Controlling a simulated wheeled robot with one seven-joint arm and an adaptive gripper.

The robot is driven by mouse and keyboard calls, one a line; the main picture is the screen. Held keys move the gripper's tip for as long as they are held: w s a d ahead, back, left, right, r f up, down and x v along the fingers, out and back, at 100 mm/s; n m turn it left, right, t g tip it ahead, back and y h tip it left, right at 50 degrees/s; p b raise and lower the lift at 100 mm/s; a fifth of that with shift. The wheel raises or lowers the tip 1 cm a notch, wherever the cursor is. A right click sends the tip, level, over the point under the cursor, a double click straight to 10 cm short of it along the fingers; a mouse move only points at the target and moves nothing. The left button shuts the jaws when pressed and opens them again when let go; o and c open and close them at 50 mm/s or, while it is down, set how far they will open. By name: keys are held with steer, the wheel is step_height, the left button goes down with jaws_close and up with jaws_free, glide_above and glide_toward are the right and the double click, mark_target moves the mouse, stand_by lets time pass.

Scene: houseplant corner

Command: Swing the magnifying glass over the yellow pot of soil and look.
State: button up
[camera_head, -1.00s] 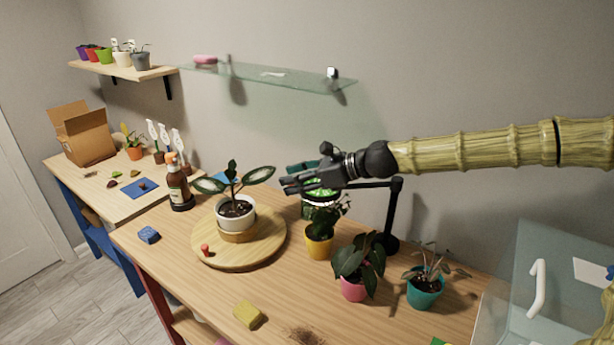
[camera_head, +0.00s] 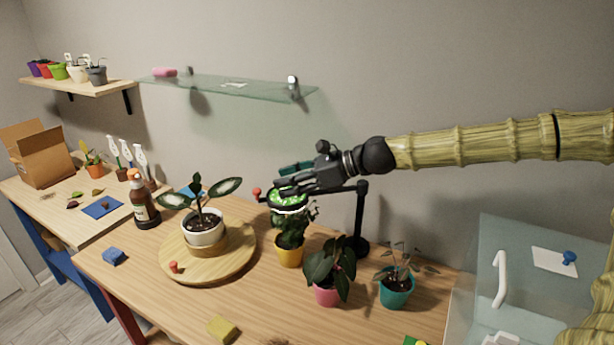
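The magnifying glass has a black stand (camera_head: 360,225) and a horizontal black arm. Its round lens (camera_head: 288,203) shows bright green magnified leaves, and a red knob (camera_head: 257,192) is at its left side. In the picture, the lens is just above the yellow pot (camera_head: 290,256), whose leafy plant hides the soil. My gripper (camera_head: 279,190) points left across the lens's upper edge and hides part of it. I cannot tell whether it touches the lens frame, or whether its fingers are parted.
A potted plant on a round wooden turntable (camera_head: 180,265) stands left. Pink (camera_head: 326,294) and teal (camera_head: 395,292) pots stand right of the yellow pot. A brown bottle (camera_head: 145,208), blue block (camera_head: 114,257) and yellow sponge (camera_head: 222,330) are also there. A glass shelf (camera_head: 225,88) is above.

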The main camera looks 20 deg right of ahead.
steer(key=shift+v, duration=2.15)
steer(key=shift+d, duration=0.15)
stand_by(1.0)
